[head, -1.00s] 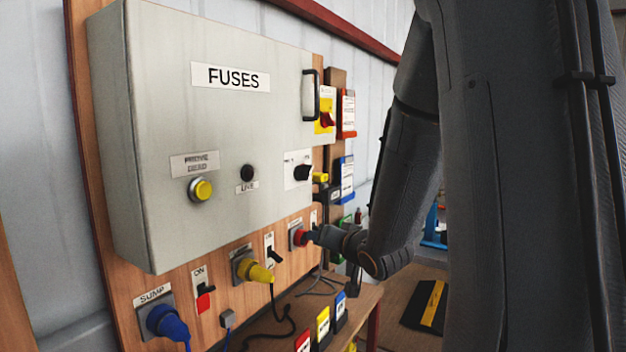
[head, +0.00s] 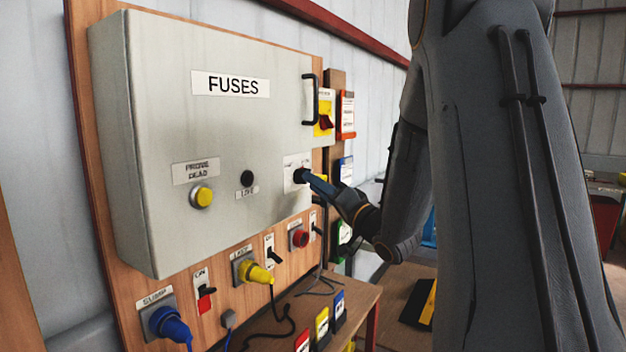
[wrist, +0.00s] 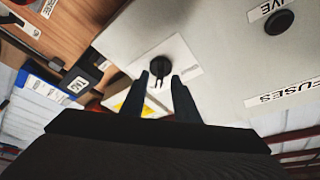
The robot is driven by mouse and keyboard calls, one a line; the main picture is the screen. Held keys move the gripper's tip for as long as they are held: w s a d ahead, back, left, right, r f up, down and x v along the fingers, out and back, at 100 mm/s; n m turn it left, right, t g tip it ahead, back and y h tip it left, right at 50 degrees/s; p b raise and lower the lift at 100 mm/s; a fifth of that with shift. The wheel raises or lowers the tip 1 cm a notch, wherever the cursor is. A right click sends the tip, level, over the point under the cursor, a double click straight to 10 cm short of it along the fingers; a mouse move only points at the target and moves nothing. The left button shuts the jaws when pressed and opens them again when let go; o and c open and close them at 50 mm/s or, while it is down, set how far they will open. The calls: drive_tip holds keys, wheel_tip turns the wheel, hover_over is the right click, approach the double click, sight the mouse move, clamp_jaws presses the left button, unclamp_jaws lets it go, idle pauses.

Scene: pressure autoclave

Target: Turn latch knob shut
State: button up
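The latch knob (head: 299,175) is a small black knob on a white plate at the lower right of the grey fuse box door (head: 240,130). It also shows in the wrist view (wrist: 159,67), just ahead of my fingertips. My gripper (head: 309,180) is at the knob, reaching in from the right. In the wrist view my gripper (wrist: 160,77) has its two dark fingers apart, one on each side of the knob's lower part, with a gap between them. I cannot tell whether the fingers touch the knob. The plate's lettering is partly hidden.
A black door handle (head: 310,97) and a red-yellow switch (head: 325,115) are above right. A yellow button (head: 202,196) and a black LIVE indicator (head: 247,178) are left on the door. Sockets and plugs line the board below, including a red round one (head: 299,238).

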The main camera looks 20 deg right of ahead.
drive_tip(key=shift+x, duration=0.75)
clamp_jaws()
drive_tip(key=shift+f+n+b, duration=0.15)
drive_tip(key=shift+n+b, duration=0.3)
drive_tip(key=shift+n, duration=0.05)
drive_tip(key=shift+w+d+n+g+y+b, duration=0.2)
drive_tip(key=shift+n+g+y+b, duration=1.2)
drive_tip(key=shift+n+b, duration=2.1)
drive_tip(key=shift+w+d+n+g+y+b, duration=0.2)
drive_tip(key=shift+n+g+y+b, duration=0.6)
drive_tip(key=shift+n+y+b, duration=2.55)
drive_tip(key=shift+w+d+n+g+y+b, duration=0.2)
drive_tip(key=shift+n+g+b, duration=1.3)
drive_tip(key=shift+n, duration=3.75)
drive_tip(key=shift+s+t+b, duration=0.2)
drive_tip(key=shift+t+b, duration=0.1)
drive_tip(key=shift+b, duration=0.15)
